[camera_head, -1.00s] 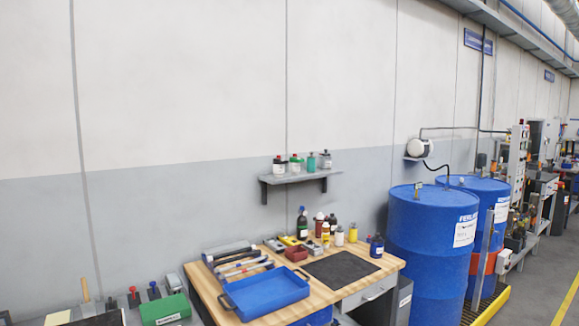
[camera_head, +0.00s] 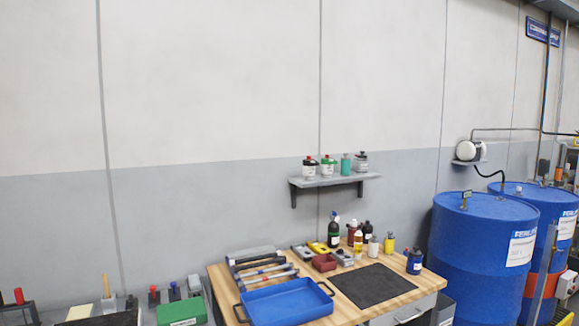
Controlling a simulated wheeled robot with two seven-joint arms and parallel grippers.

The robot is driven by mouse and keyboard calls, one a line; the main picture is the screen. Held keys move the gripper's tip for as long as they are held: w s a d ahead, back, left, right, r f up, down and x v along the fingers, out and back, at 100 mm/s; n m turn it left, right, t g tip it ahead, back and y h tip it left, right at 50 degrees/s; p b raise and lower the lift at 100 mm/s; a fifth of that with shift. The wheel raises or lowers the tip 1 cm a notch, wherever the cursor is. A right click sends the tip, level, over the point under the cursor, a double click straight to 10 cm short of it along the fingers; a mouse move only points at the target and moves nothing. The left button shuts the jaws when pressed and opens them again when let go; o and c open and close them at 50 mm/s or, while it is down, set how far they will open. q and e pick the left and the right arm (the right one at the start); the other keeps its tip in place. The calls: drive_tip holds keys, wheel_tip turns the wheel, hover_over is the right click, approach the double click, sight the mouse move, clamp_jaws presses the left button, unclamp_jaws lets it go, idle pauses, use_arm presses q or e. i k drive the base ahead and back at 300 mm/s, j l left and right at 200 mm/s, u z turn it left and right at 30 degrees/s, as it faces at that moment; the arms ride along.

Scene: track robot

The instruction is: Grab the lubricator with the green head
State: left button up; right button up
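A small wall shelf (camera_head: 335,181) holds a row of several bottles. The leftmost bottle (camera_head: 310,167) is pale with a dark and red top. Beside it is a pale bottle (camera_head: 328,167) whose top shows green and some red; it may be the lubricator with the green head, but it is too small to be sure. Then come an all-teal bottle (camera_head: 346,165) and a grey bottle with a dark top (camera_head: 361,163). Neither of my grippers shows in the head view.
A wooden workbench (camera_head: 408,294) below the shelf carries a blue tray (camera_head: 287,303), a black mat (camera_head: 372,287), a red box (camera_head: 324,263) and more bottles. Blue drums (camera_head: 470,250) stand to the right. A green case (camera_head: 181,312) is at lower left.

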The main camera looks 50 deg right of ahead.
sight(327, 165)
drive_tip(key=l+u, duration=0.1)
drive_tip(key=l, duration=0.3)
drive_tip(key=k+l+u, duration=0.15)
drive_tip(key=l, duration=0.25)
drive_tip(key=l+u, duration=0.1)
drive_tip(key=l, duration=0.25)
drive_tip(key=k+l+u, duration=0.1)
drive_tip(key=l, duration=0.3)
drive_tip(key=k+l+u, duration=0.1)
drive_tip(key=l, duration=0.25)
drive_tip(key=k+l+u, duration=0.15)
drive_tip(key=l, duration=0.2)
drive_tip(key=k, duration=0.05)
